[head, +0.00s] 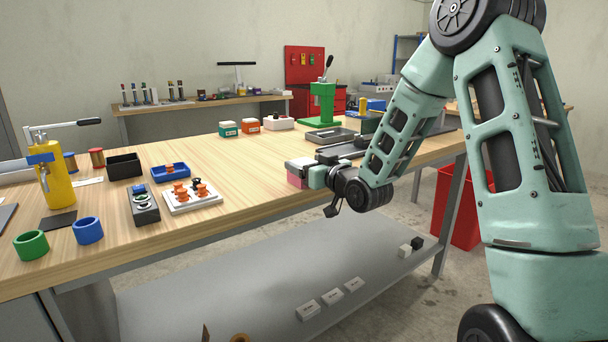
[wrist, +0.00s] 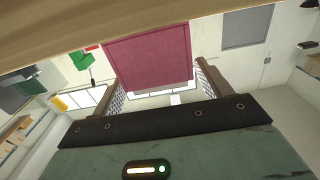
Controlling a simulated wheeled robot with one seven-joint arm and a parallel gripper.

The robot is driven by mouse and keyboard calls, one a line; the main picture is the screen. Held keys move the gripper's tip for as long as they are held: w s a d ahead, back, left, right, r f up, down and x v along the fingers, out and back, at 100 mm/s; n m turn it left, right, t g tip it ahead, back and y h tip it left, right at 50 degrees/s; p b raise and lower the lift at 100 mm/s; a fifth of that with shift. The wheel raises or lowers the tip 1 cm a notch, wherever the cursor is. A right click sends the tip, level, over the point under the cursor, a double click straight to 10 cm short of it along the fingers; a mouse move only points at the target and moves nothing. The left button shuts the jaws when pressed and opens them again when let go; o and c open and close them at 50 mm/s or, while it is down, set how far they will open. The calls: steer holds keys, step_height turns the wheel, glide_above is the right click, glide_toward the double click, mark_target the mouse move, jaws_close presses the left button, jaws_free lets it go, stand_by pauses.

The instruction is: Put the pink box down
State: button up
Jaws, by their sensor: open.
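The pink box (head: 295,181) is at the front edge of the wooden workbench, mostly hidden behind my gripper (head: 305,170) in the head view. In the wrist view the pink box (wrist: 150,55) fills the space between the two fingers of my gripper (wrist: 160,85), with a finger on each side. The fingers are open, with a gap showing beside the box's right side. The box's far end meets the wood surface along the top of the wrist view. Whether its whole underside rests on the bench is hidden.
The workbench (head: 240,205) has clear wood left of my gripper. A white tray with orange parts (head: 190,198) lies there. Behind are a dark rail (head: 345,150), a grey tray (head: 330,135) and a green press (head: 322,105). A red bin (head: 458,210) stands on the floor to the right.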

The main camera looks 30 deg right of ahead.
steer(key=c, duration=1)
steer(key=shift+c, duration=0.2)
steer(key=shift+r, duration=0.1)
step_height(320, 180, up, 10)
steer(key=shift+f+p, duration=0.1)
steer(key=shift+p, duration=0.85)
